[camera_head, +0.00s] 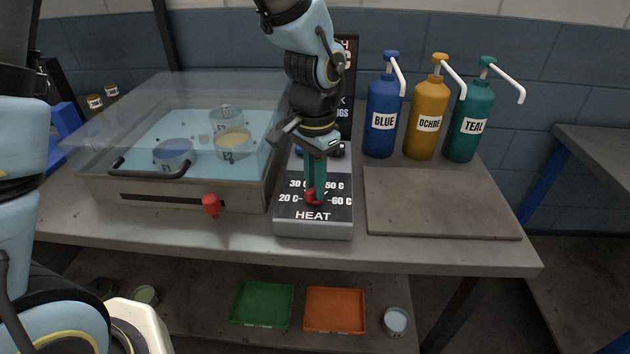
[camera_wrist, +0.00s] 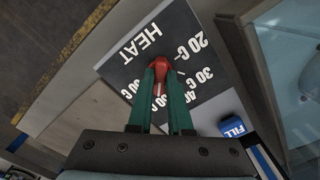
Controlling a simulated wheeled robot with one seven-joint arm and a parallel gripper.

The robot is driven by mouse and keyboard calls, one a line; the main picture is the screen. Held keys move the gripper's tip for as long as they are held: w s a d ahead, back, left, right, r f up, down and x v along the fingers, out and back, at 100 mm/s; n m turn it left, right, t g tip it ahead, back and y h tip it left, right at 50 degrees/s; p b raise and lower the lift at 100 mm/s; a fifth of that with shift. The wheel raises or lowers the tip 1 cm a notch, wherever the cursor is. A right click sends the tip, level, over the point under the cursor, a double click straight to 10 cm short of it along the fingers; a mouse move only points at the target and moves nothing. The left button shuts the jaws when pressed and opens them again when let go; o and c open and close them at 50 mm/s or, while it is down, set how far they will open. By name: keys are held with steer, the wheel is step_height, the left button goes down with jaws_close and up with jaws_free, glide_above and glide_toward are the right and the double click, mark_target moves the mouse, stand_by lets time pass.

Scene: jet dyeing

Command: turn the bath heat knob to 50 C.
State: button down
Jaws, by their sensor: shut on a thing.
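The red heat knob (camera_head: 313,199) is on the sloped dark face of the HEAT panel (camera_head: 335,228), right of the bath. It also shows in the wrist view (camera_wrist: 161,65). My gripper (camera_head: 315,190) reaches down from above, its green fingers shut on the knob, one on each side. In the wrist view the gripper (camera_wrist: 161,75) covers part of the dial. The 20 C and 30 C marks are clear there; the others are partly hidden by the fingers. A white pointer mark shows between the fingers, seemingly toward the 50 mark.
The clear-lidded bath (camera_head: 190,195) holds several cups, with a red handle (camera_head: 211,205) on its front. A blue FILL button (camera_wrist: 233,127) is near the dial. BLUE (camera_head: 382,120), OCHRE (camera_head: 428,123) and TEAL (camera_head: 474,126) bottles stand behind a bare board (camera_head: 440,205).

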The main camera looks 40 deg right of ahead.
stand_by(0.3)
steer(key=c, duration=0.8)
jaws_free()
steer(key=shift+c, duration=0.2)
step_height(320, 180, up, 11)
steer(key=b, duration=0.2)
steer(key=shift+f, duration=0.1)
